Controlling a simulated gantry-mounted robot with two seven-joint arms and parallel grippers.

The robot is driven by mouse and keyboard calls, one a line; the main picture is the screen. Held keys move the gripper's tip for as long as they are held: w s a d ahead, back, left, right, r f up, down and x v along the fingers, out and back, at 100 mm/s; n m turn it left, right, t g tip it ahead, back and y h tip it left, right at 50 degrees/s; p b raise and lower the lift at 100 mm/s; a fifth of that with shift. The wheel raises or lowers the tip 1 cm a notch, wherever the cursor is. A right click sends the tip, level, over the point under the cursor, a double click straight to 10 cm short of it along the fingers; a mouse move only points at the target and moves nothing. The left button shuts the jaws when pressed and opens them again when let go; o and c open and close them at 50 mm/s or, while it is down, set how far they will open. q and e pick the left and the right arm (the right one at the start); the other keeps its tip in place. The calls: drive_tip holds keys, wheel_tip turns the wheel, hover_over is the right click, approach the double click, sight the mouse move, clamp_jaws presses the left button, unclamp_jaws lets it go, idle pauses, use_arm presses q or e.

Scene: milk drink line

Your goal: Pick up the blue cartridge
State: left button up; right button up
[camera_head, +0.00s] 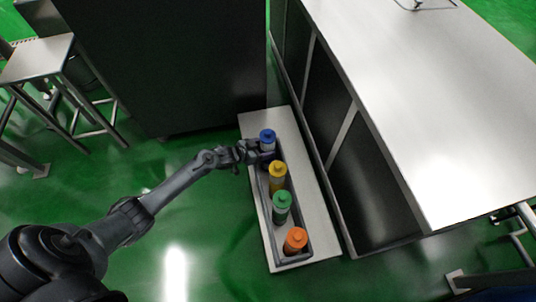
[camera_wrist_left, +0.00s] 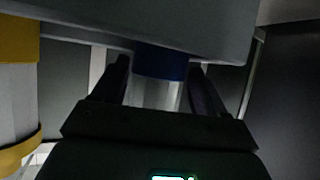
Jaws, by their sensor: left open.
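The blue cartridge (camera_head: 267,136) stands upright at the far end of a dark tray (camera_head: 307,239), in a row with other cartridges. My left gripper (camera_head: 262,156) reaches in from the left and is at the blue cartridge's near side. In the left wrist view the blue cartridge (camera_wrist_left: 160,66), with its clear lower part, shows between the two open fingers of the left gripper (camera_wrist_left: 160,80). I cannot tell whether the fingers touch it. Its lower part is partly hidden by my gripper. My right gripper is not in view.
A yellow cartridge (camera_head: 278,170) stands close beside my left gripper; it also shows in the left wrist view (camera_wrist_left: 18,42). Green (camera_head: 282,200) and orange (camera_head: 295,240) cartridges stand nearer. The narrow bench (camera_head: 257,125) lies beside a large counter (camera_head: 430,90). A dark cabinet (camera_head: 170,60) stands behind left.

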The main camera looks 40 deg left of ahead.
use_arm(q)
drive_tip(key=shift+w+d+f, duration=0.1)
drive_tip(key=shift+w, duration=0.1)
drive_tip(key=shift+s, duration=0.1)
drive_tip(key=shift+c, duration=0.3)
drive_tip(key=c, duration=0.7)
drive_tip(key=shift+c, duration=0.2)
